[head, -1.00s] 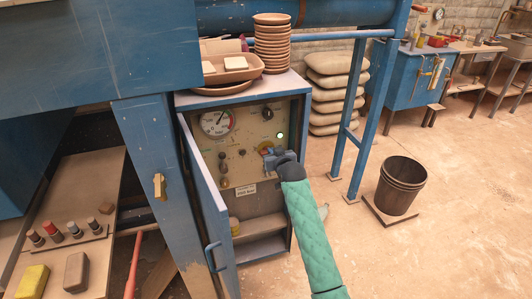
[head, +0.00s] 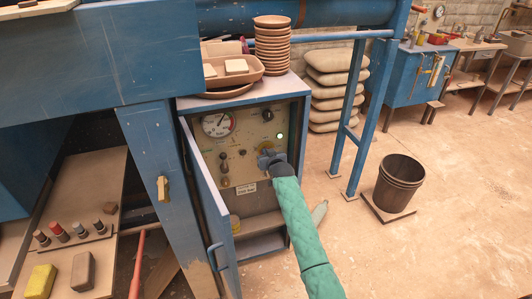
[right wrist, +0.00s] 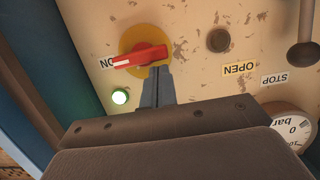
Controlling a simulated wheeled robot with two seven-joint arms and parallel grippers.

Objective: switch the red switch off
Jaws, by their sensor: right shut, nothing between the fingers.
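The red switch (right wrist: 140,57) is a red handle on a round yellow plate (right wrist: 160,38) in the right wrist view, which shows the panel upside down. The handle lies nearly level in that picture, its white-marked end beside the "ON" label (right wrist: 107,63). My right gripper (right wrist: 159,70) is shut and empty, its fingertips at the handle's edge near its right half; I cannot tell whether they touch. In the head view my right gripper (head: 268,158) is at the panel and hides most of the switch. A green lamp (right wrist: 120,96) glows beside it. My left gripper is not in view.
The panel (head: 240,150) is inside a blue cabinet whose door (head: 207,200) stands open on the left. It bears a pressure gauge (head: 217,124), a black knob (head: 267,115) and levers. Stacked dishes (head: 272,45) stand on top. A bucket (head: 398,184) stands on the floor to the right.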

